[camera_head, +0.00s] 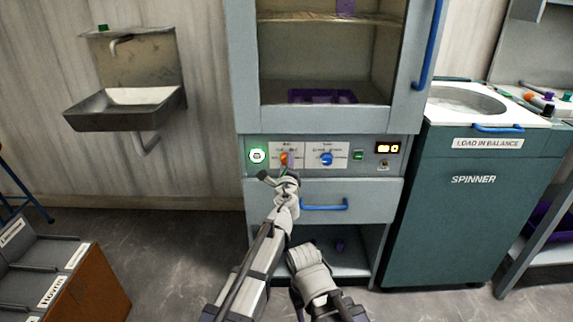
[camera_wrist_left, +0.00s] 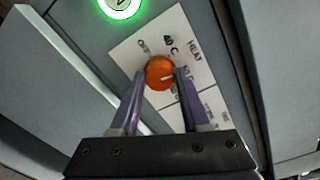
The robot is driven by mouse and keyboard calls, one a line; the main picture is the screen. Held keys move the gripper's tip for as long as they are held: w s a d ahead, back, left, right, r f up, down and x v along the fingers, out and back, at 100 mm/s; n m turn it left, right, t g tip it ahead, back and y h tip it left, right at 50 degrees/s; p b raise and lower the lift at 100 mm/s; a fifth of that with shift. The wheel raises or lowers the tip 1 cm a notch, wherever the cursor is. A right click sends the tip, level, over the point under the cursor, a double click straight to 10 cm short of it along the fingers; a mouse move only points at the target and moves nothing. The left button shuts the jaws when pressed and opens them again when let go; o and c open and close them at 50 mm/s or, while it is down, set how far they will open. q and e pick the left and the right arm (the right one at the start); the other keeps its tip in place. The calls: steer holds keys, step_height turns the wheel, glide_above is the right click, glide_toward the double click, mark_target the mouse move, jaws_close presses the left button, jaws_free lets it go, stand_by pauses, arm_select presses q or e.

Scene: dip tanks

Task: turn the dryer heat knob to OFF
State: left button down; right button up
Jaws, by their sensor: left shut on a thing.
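The orange dryer heat knob (camera_wrist_left: 159,72) sits on a white label plate (camera_wrist_left: 137,57) marked HEAT, OFF, 40 C and a partly covered third setting. My left gripper (camera_wrist_left: 159,79) is shut on the knob, one finger on each side. In the head view the knob (camera_head: 284,158) shows on the dryer panel, just above my left gripper (camera_head: 284,172).
Right of the knob are a blue knob (camera_head: 326,159), a green switch (camera_head: 358,155) and a lit display (camera_head: 387,148). A glowing green button (camera_head: 257,155) is to the left. A drawer with a blue handle (camera_head: 324,206) lies below. The spinner (camera_head: 470,200) stands at right.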

arm_select(q)
steer(key=n+b, duration=0.1)
steer(key=n, duration=1.8)
steer(key=shift+s+f+n+h, duration=0.1)
steer(key=shift+n+h, duration=0.2)
steer(key=shift+n, duration=0.1)
stand_by(0.4)
steer(key=shift+c, duration=1.9)
jaws_free()
steer(key=s, duration=0.7)
steer(key=shift+s+a, duration=0.15)
steer(key=shift+s, duration=0.2)
